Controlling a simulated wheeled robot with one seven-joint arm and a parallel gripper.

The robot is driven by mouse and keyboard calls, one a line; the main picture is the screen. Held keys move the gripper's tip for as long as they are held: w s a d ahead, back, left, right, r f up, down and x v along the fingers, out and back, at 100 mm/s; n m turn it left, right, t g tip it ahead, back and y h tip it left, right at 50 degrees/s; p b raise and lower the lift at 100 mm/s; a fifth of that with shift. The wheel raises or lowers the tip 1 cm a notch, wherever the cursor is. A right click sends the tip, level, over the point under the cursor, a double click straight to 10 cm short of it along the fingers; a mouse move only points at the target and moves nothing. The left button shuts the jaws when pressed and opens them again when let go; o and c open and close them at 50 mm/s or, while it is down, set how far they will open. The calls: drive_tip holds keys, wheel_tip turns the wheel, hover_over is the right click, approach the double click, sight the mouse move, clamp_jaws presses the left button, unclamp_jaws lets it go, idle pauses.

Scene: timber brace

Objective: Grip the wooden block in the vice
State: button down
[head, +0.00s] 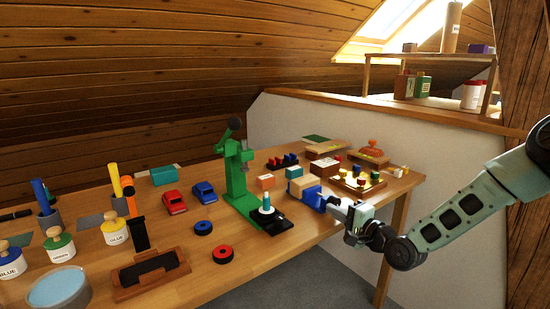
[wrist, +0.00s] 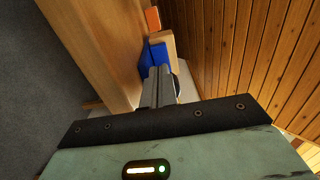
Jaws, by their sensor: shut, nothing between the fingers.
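The blue vice (head: 313,198) sits at the front edge of the wooden table, right of the green press. A pale wooden block (head: 300,186) shows at the vice, beside its blue body; I cannot tell whether the jaws touch it. In the wrist view the vice (wrist: 155,56) and the pale wood (wrist: 167,46) lie just beyond my fingertips. My gripper (head: 335,203) is shut and empty, just right of the vice, off the table's front edge. The fingers (wrist: 160,74) are together. The vice's handle is not clear, and contact with the vice cannot be told.
The green press (head: 236,175) stands left of the vice. Red and blue cars (head: 174,202), rings and jars fill the left. The table's front edge (head: 290,250) borders open floor.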

drive_tip(key=shift+w+d+r+p, duration=0.15)
drive_tip(key=shift+d+p, duration=0.1)
drive_tip(key=shift+p, duration=0.15)
drive_tip(key=shift+a, duration=0.15)
drive_tip(key=shift+s+a, duration=0.15)
drive_tip(key=shift+s, duration=0.1)
drive_tip(key=p+v, duration=0.1)
drive_tip(key=v, duration=0.5)
drive_tip(key=shift+a, duration=0.15)
idle(0.4)
